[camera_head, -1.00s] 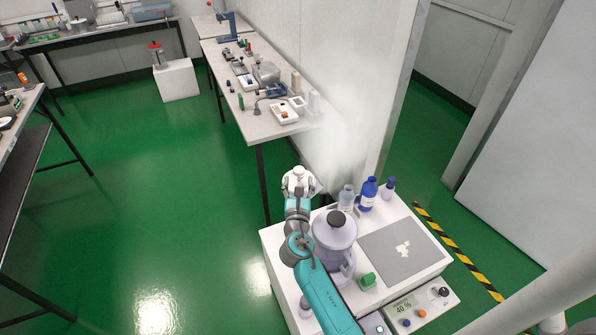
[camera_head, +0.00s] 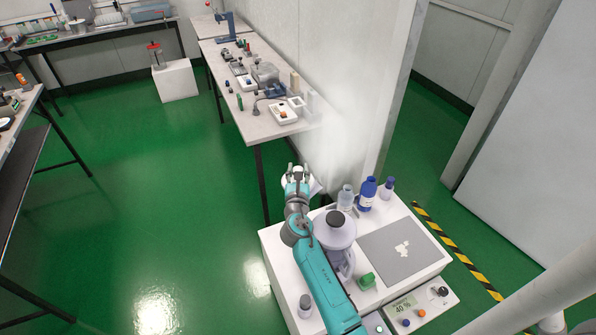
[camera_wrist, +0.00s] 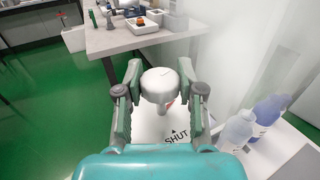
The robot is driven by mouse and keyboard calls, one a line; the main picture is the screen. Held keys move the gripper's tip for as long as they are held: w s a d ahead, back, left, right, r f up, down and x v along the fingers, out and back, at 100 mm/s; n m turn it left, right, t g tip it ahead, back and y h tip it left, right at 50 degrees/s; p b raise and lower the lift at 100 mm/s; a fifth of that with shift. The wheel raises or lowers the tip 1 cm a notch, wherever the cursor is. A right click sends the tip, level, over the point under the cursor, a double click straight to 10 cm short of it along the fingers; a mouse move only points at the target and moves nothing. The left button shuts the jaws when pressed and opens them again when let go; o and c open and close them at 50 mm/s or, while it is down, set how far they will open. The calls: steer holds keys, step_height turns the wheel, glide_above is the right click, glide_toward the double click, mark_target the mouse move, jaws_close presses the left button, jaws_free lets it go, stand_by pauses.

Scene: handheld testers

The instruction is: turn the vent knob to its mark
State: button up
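The vent knob (camera_wrist: 160,84) is a pale, rounded cap on a short stem in the wrist view. A small orange-red spot shows low beside its stem. Below it is a white plate (camera_wrist: 150,128) with the word SHUT and a small black arrowhead mark (camera_wrist: 174,132). My gripper (camera_wrist: 160,72) has its two fingers apart, one on each side of the knob in the picture; whether they touch it I cannot tell. In the head view my gripper (camera_head: 298,171) is at the far left corner of the white bench, and it hides most of the knob.
White mist hangs by the wall to the right. A lidded jug (camera_head: 334,230), a clear bottle (camera_head: 346,198) and a blue bottle (camera_head: 367,194) stand on the white bench (camera_head: 278,262) right of my arm. A grey table (camera_head: 262,128) is beyond; green floor lies open left.

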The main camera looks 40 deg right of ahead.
steer(key=shift+m+g+h, duration=0.4)
steer(key=shift+h, duration=0.1)
steer(key=shift+w+a+m+g+h, duration=0.1)
steer(key=shift+w+m+g+h, duration=0.05)
steer(key=shift+m+g+h, duration=0.95)
steer(key=m+g+h, duration=0.1)
steer(key=m+g, duration=0.1)
steer(key=g, duration=0.1)
steer(key=m+g+h, duration=0.1)
steer(key=m+g, duration=0.1)
steer(key=g, duration=0.1)
steer(key=shift+g+h, duration=0.3)
steer(key=m+g, duration=0.4)
steer(key=g, duration=0.2)
steer(key=shift+g, duration=0.3)
steer(key=shift+m+g, duration=1.3)
steer(key=shift+g, duration=0.3)
steer(key=shift+m+g+y, duration=0.3)
steer(key=shift+g+y, duration=0.2)
steer(key=o, duration=1.1)
steer(key=shift+o, duration=0.2)
